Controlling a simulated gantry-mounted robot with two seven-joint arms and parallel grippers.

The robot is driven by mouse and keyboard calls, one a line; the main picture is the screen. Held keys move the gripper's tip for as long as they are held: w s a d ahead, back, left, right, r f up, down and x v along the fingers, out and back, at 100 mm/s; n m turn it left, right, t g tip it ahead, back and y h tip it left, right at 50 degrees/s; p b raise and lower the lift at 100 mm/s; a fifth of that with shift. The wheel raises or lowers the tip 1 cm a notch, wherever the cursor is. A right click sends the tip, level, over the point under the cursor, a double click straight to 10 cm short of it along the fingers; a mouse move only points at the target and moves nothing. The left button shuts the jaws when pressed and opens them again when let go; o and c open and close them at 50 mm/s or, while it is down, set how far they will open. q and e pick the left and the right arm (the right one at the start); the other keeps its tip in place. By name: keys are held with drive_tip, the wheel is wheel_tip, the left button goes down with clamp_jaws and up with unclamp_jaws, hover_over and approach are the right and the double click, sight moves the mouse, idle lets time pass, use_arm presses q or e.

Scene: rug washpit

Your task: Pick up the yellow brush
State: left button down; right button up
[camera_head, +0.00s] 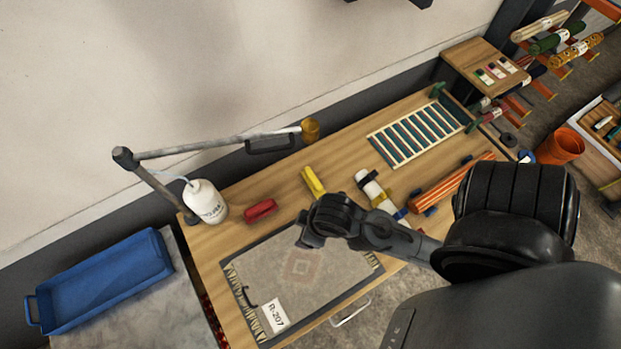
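The yellow brush (313,181) lies on the wooden workbench, just beyond the top edge of the rug. Its lower end is close to my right gripper in the picture. My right gripper (304,234) comes in from the right and hangs over the top part of the rug, below the yellow brush in the picture. I cannot tell the gap between its fingers, and I see nothing held in it. I cannot tell its height above the bench. My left gripper is not in view.
A red brush-like block (260,209) and a white bottle (206,203) stand left of the yellow brush. A white roll (371,188) lies to its right. A patterned rug (285,275) tagged R-207 lies in front. A lamp arm (215,145) spans behind.

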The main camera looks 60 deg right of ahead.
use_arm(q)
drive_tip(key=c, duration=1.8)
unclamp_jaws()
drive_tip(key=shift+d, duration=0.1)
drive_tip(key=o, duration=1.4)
